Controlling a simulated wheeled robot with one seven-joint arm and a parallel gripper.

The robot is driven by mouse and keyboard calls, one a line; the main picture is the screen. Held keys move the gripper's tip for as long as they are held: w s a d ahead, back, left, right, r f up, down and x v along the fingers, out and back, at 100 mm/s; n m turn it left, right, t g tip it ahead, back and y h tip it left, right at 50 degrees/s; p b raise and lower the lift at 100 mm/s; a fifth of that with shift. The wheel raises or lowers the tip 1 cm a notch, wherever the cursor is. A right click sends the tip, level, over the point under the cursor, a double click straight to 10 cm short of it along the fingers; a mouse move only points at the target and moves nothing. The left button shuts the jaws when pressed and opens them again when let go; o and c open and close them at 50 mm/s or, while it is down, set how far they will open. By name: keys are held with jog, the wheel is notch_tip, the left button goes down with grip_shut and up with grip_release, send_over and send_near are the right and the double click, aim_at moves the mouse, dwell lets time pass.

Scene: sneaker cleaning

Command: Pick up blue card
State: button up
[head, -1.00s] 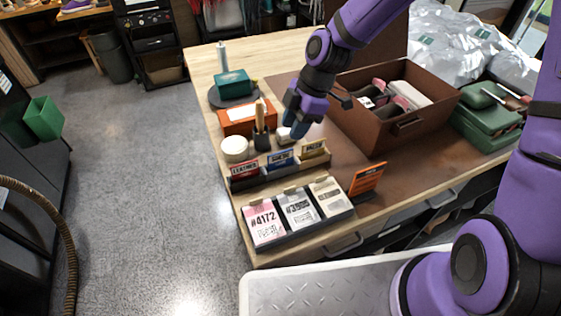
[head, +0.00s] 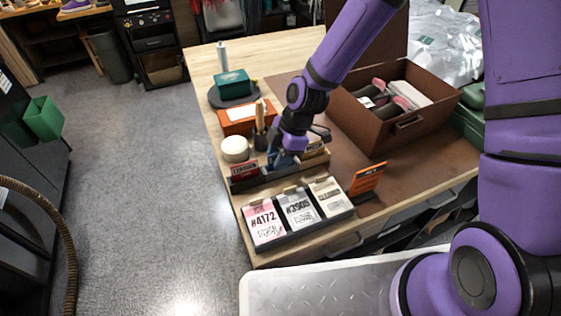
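My gripper (head: 283,158) is over the middle of the dark card holder (head: 258,179) on the wooden table. The blue card's slot, between the red card (head: 244,169) on the left and the yellow card (head: 315,147) on the right, lies behind and under my gripper. The blue card is mostly or wholly hidden, and I cannot separate it from the bluish fingertips. Whether the fingers are open or shut on it is too small and covered to tell.
A tray of number tags (head: 298,212) lies in front of the holder, beside an orange sign (head: 367,179). A brown box (head: 412,124) stands at the right. A white round jar (head: 235,149) and an orange box (head: 238,123) stand behind the holder.

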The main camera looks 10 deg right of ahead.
jog(key=shift+a+f, duration=0.1)
jog(key=shift+f, duration=0.15)
grip_shut()
jog(key=shift+r, duration=0.1)
